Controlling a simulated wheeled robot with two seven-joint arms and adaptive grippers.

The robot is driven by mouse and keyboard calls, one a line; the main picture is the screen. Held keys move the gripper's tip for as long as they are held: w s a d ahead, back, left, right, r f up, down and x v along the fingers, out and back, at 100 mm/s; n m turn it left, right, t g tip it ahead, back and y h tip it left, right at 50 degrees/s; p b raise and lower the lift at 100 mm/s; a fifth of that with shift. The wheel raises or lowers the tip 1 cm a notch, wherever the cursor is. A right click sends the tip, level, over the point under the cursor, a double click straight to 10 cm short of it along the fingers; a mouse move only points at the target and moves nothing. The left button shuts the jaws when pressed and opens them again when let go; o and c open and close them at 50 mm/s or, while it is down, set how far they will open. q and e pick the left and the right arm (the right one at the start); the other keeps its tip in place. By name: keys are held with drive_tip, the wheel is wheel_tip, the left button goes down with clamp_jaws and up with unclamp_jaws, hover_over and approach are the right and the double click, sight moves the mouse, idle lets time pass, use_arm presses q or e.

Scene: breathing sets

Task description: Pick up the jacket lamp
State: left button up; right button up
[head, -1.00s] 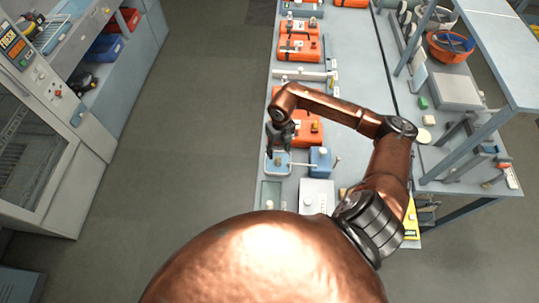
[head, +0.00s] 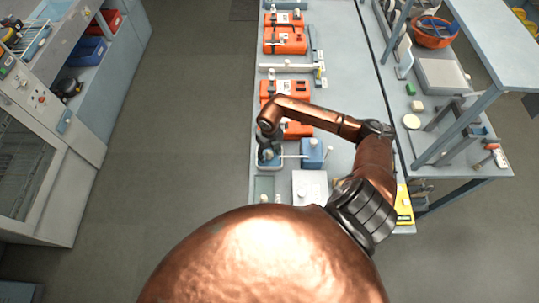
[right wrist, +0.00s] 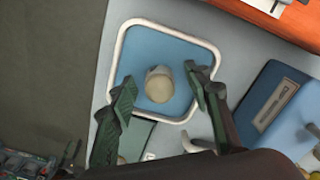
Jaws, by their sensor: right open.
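A small rounded object with a cream top and a greyish body, which I take as the jacket lamp (right wrist: 159,84), stands on a blue tray with a white rim (right wrist: 205,42). The tray also shows in the head view (head: 279,166) at the near left of the bench. My right gripper (right wrist: 159,73) is open, with one finger on each side of the lamp in the wrist view. I see gaps between fingers and lamp, and cannot tell the height of the fingertips. In the head view my right gripper (head: 268,153) is over the tray and hides most of the lamp. My left gripper is not in view.
A blue box (head: 312,153) stands right of the tray; it also shows in the wrist view (right wrist: 270,98). Orange cases (head: 285,91) lie farther back. A white box (head: 310,187) sits in front. Open floor lies left of the bench.

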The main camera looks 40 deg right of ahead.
drive_tip(key=shift+f, duration=0.25)
drive_tip(key=shift+c, duration=0.6)
clamp_jaws()
